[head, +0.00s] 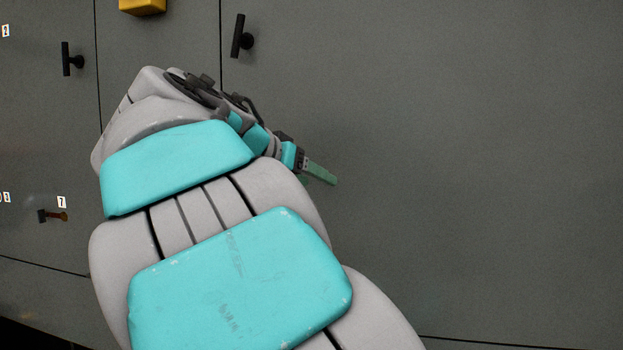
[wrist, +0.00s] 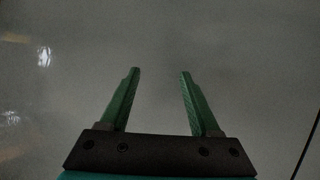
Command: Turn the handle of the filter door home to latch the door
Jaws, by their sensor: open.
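The grey enclosure front has several panels divided by dark seams. A black handle (head: 242,37) stands tilted off upright beside a seam at the upper middle. Another black handle (head: 66,59) is upright at the upper left. A small dark and brown handle (head: 52,216) lies sideways at the lower left. I cannot tell which handle belongs to the filter door. My gripper (head: 320,173) is right of and below the tilted handle, apart from all handles. In the wrist view its green fingers (wrist: 160,72) are spread with nothing between them, facing blank grey panel.
A yellow block (head: 142,5) is at the top edge. White number labels (head: 61,202) mark the left panels. My arm covers the middle and lower part of the head view. The large grey panel (head: 480,180) on the right is bare.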

